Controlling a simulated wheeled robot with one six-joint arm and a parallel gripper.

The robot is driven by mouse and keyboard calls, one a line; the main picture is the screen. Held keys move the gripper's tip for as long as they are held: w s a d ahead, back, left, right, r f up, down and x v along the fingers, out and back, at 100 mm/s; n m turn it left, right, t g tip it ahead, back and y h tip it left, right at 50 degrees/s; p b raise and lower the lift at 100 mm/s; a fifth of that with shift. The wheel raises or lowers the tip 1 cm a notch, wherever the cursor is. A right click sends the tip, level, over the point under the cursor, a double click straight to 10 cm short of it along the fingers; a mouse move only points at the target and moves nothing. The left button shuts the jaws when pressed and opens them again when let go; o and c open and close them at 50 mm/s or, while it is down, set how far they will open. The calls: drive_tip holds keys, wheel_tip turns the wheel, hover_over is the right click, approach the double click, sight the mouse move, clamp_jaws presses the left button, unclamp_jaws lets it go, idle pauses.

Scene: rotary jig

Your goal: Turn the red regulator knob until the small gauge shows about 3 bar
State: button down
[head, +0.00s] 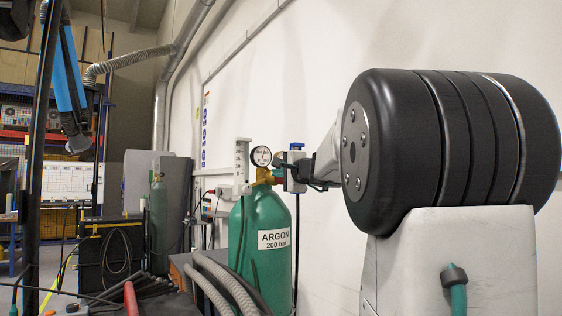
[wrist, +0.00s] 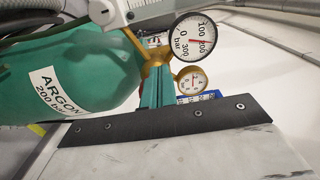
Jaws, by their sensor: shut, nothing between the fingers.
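The green argon cylinder (head: 262,235) stands upright in the head view, with the brass regulator on top and the large gauge (head: 261,156) facing me. In the wrist view the large gauge (wrist: 196,37) points near 200 bar. The small gauge (wrist: 192,80) sits below it on the brass regulator (wrist: 157,55); its needle is too small to read surely. My gripper (wrist: 156,72) is shut and empty, its teal fingers pointing at the regulator. Whether they touch it I cannot tell. The red knob does not show clearly; the fingers and gripper body may hide it.
Grey corrugated hoses (head: 222,283) run in front of the cylinder. A white wall (head: 330,60) lies behind it. A dark box with a coiled cable (head: 110,258) stands at the left. My arm fills the right of the head view.

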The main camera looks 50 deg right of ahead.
drive_tip(key=shift+a+r, duration=0.15)
drive_tip(key=shift+a, duration=0.05)
drive_tip(key=v, duration=0.6)
drive_tip(key=shift+w+a, duration=0.1)
idle(0.3)
drive_tip(key=s+d+r+m, duration=0.15)
drive_tip(key=d+m, duration=0.25)
drive_tip(key=m, duration=0.9)
drive_tip(key=w+d+m, duration=0.1)
drive_tip(key=w+m, duration=0.5)
drive_tip(key=m, duration=0.5)
drive_tip(key=shift+w+d+r, duration=0.2)
drive_tip(key=shift+d, duration=0.05)
drive_tip(key=shift+f, duration=0.2)
idle(0.6)
